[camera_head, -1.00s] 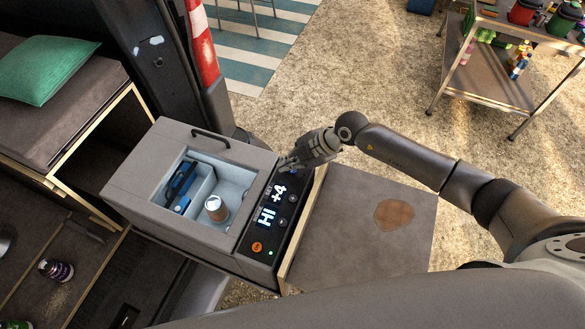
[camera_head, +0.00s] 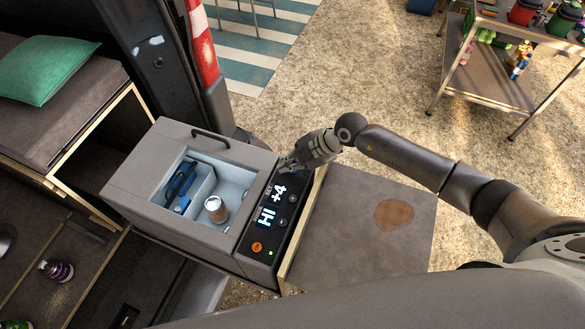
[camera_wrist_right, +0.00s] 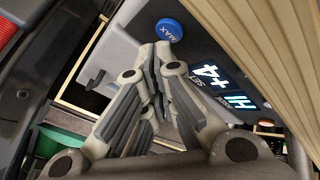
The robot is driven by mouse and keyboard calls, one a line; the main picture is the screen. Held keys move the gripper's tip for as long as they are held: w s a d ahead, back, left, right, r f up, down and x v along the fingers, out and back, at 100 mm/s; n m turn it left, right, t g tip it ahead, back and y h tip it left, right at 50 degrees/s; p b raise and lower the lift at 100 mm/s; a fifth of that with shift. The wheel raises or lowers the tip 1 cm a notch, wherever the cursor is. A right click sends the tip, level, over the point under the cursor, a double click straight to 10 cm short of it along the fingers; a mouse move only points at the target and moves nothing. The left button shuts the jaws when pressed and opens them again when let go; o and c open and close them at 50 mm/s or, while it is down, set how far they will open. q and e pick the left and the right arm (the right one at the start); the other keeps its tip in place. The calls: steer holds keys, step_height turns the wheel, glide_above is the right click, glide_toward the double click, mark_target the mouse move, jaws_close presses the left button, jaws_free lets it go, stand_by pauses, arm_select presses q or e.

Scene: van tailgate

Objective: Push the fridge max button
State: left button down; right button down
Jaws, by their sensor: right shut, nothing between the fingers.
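The grey fridge box (camera_head: 130,183) stands at the centre left with a sloped dark control panel (camera_head: 256,263) on its right side. The panel display (camera_head: 271,205) reads "Hi +4". In the right wrist view the blue round MAX button (camera_wrist_right: 169,30) shows at the panel's far end, beside the lit display (camera_wrist_right: 222,88). My right gripper (camera_head: 288,164) is shut and empty at the panel's upper end. In the wrist view its fingertips (camera_wrist_right: 158,48) appear just at the button's lower edge; I cannot tell if they touch it. My left gripper is not in view.
The fridge's open top shows a can (camera_head: 215,209) and a blue item inside. An orange button (camera_head: 257,247) is at the panel's near end. A brown board (camera_head: 350,235) lies right of the fridge. A metal cart (camera_head: 490,85) stands at upper right.

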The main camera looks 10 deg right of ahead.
steer(key=shift+f, duration=0.45)
stand_by(0.5)
steer(key=shift+s+f, duration=0.45)
steer(key=shift+f, duration=0.15)
stand_by(0.4)
steer(key=shift+r, duration=0.1)
steer(key=shift+w+r+p, duration=0.2)
steer(key=shift+r+p, duration=0.3)
steer(key=shift+p, duration=0.2)
steer(key=shift+r, duration=0.2)
steer(key=shift+w+r, duration=0.15)
steer(key=shift+r, duration=2.45)
